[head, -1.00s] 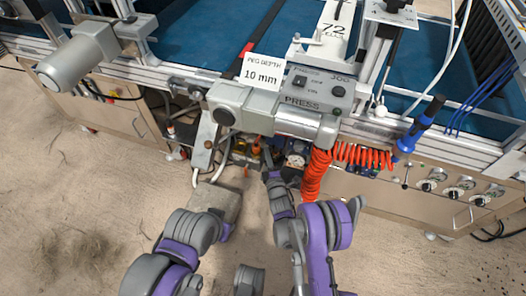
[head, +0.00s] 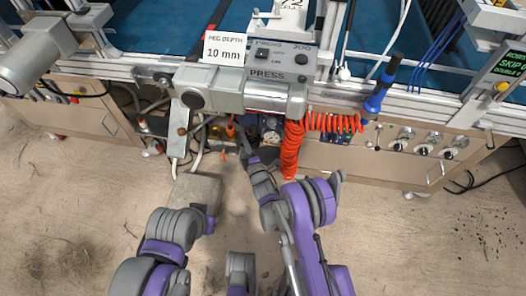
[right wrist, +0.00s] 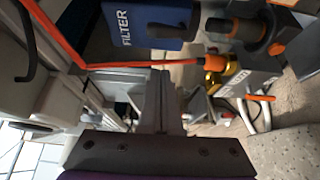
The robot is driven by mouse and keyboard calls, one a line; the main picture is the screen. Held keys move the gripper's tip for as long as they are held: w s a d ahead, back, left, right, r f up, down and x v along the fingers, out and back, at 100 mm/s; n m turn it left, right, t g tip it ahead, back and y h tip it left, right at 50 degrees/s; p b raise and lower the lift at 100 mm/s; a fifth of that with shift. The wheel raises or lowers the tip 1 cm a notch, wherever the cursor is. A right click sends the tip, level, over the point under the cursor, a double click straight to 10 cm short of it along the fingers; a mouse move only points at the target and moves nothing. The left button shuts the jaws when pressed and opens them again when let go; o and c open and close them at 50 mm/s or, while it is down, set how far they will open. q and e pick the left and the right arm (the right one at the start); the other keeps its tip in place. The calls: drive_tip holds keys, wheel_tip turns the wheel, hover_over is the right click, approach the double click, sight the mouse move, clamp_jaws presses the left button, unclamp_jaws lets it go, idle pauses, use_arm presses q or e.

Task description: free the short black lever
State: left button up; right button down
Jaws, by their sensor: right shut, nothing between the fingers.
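My right gripper (head: 245,143) is below the press head in the head view, pointing into the cluttered space under the bench. In the right wrist view its fingers (right wrist: 160,106) are together, with nothing between them. A short black handle (right wrist: 235,29) shows there, beyond the fingertips and to the right, beside the blue FILTER block (right wrist: 155,22) and a dark cylinder with an orange ring. I cannot tell for certain that this handle is the lever. The gripper is apart from it. An orange strip or tube (right wrist: 140,66) crosses just beyond the fingertips.
The press (head: 245,90) overhangs the right gripper. A coiled orange hose (head: 291,150) hangs close to its right. Yellow fittings (right wrist: 215,70) sit right of the fingers. The floor in front is mostly clear.

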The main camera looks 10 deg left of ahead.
use_arm(q)
drive_tip(key=shift+s+f, duration=0.1)
drive_tip(key=shift+f, duration=0.15)
use_arm(e)
drive_tip(key=s+d, duration=0.1)
drive_tip(key=d, duration=0.9)
drive_tip(key=shift+s, duration=0.35)
drive_tip(key=shift+r, duration=0.1)
